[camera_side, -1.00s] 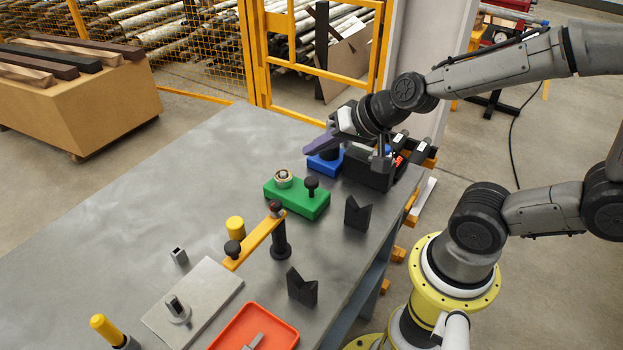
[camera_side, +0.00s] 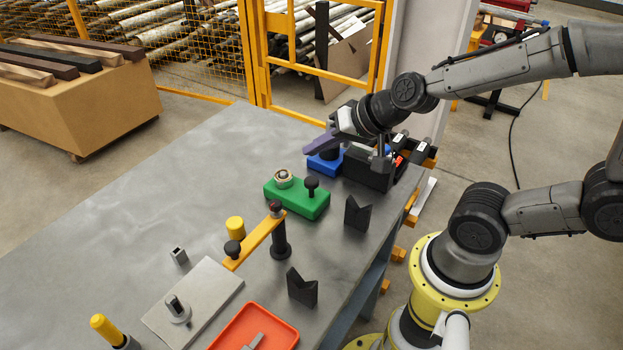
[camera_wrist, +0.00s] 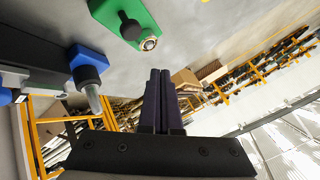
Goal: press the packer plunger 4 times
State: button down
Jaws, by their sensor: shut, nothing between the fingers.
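My gripper (camera_side: 319,145) is shut and empty, its dark purple fingers pressed together and pointing left in the side view. The closed fingers also show in the wrist view (camera_wrist: 160,75). In the side view the fingers lie across the top of a blue block (camera_side: 323,166) with a dark round post, and partly hide it. I cannot tell whether they touch it. The blue block also shows left of the fingers in the wrist view (camera_wrist: 87,58), with a grey tapered part. A green block (camera_side: 297,201) carries a black knob (camera_side: 311,184) and a metal ring. Which part is the packer plunger is unclear.
A black box (camera_side: 368,170) stands below my wrist. Black V-blocks (camera_side: 357,214), a yellow lever arm (camera_side: 255,241) on a black post, a grey plate (camera_side: 190,305) and a red tray (camera_side: 255,325) stand nearer the front. The table's left rear surface is clear.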

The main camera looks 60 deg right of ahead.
aim_at(316, 183)
jog(key=shift+r, duration=0.1)
dwell(0.4)
notch_tip(316, 183, up, 4)
jog(key=shift+f, duration=0.15)
jog(key=shift+f, duration=0.1)
jog(key=shift+f, duration=4.3)
jog(key=shift+f, duration=0.2)
jog(key=shift+f, duration=0.25)
